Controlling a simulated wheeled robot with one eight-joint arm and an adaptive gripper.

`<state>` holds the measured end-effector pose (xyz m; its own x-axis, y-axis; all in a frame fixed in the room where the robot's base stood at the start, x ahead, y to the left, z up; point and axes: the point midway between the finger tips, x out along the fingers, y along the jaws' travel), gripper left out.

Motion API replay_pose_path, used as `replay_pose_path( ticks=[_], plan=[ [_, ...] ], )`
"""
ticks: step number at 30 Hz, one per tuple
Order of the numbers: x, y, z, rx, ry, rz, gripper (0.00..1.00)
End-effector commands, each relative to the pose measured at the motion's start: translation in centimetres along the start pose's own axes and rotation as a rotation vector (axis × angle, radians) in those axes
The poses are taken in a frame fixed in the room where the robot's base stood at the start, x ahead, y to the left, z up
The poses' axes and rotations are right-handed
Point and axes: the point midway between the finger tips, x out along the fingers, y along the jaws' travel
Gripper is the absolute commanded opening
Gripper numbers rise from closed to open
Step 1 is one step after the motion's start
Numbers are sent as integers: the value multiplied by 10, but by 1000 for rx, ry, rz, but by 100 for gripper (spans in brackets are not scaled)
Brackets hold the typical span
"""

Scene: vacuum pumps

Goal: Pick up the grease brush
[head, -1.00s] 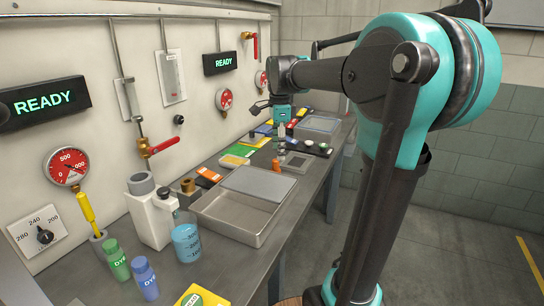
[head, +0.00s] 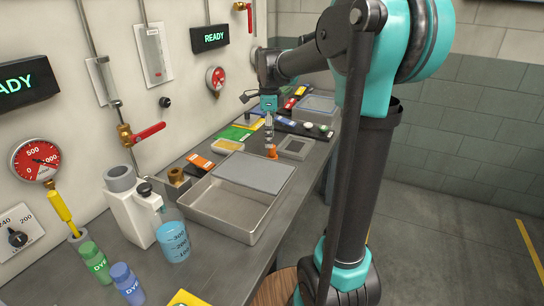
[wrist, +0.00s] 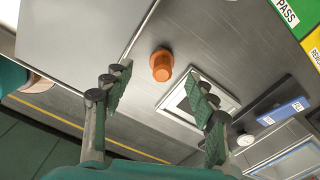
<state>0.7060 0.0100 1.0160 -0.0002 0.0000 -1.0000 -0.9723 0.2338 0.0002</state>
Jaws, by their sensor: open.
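I cannot make out a clear grease brush. A small orange, round, flanged piece (head: 271,151) stands on the grey bench below my gripper (head: 268,133). In the wrist view the orange piece (wrist: 161,65) lies a little beyond the gap between the fingertips of my gripper (wrist: 161,84). The fingers are apart and nothing is between them.
A metal tray (head: 222,208) with a grey lid (head: 253,172) lies left of the orange piece. A grey square frame (head: 295,147) lies right of it. A white pump (head: 130,208), a blue beaker (head: 174,240) and green (head: 95,262) and blue (head: 126,284) bottles stand nearer.

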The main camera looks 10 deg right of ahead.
Motion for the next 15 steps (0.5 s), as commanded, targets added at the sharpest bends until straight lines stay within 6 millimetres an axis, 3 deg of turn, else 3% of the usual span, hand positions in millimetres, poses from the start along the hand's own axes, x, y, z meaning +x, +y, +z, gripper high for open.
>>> replay_pose_path(
  ticks=[10, 15],
  plan=[
    [28, -2, -3, 1, 0, 0, 58],
    [52, -6, -9, 2, 0, 0, 58]
  ],
)
